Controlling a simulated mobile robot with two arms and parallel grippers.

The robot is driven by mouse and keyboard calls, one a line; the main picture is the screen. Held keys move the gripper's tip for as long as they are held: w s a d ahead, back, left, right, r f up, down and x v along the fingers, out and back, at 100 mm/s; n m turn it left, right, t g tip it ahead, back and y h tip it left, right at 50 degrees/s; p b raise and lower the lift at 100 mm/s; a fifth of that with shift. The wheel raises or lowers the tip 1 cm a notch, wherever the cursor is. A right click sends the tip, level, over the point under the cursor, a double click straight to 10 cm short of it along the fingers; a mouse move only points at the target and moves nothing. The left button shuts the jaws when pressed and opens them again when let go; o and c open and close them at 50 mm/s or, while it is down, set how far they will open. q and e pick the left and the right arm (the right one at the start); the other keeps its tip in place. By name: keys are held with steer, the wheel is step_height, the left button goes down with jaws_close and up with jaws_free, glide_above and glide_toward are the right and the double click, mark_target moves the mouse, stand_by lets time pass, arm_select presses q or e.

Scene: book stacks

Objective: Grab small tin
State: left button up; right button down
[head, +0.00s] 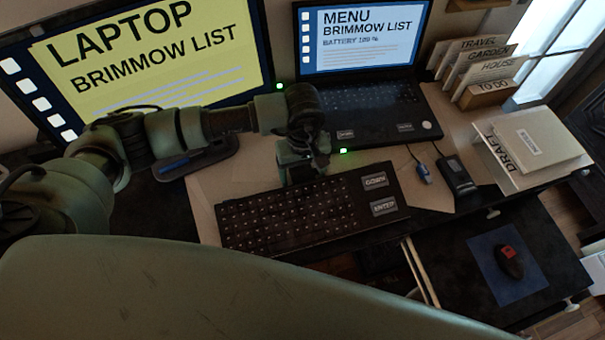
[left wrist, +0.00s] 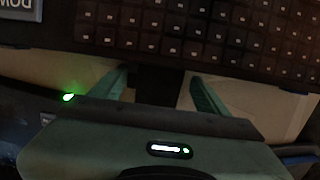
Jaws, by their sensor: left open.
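I cannot make out a small tin in either view. My left gripper (head: 298,172) hangs over the desk at the back edge of the black keyboard (head: 290,218), in front of the laptop (head: 365,110). My right gripper is not in view.
A large monitor (head: 150,60) stands at the back left. A small black device (head: 455,176) and a blue plug (head: 422,172) lie right of the keyboard. A white "DRAFT" stack (head: 535,145) and card files (head: 480,65) are farther right. A mouse (head: 510,262) rests on a blue mat (head: 490,245).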

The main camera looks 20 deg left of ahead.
arm_select(q)
steer(key=shift+f, duration=0.15)
steer(key=c, duration=1.3)
steer(key=shift+o, duration=0.2)
steer(key=shift+w, duration=0.1)
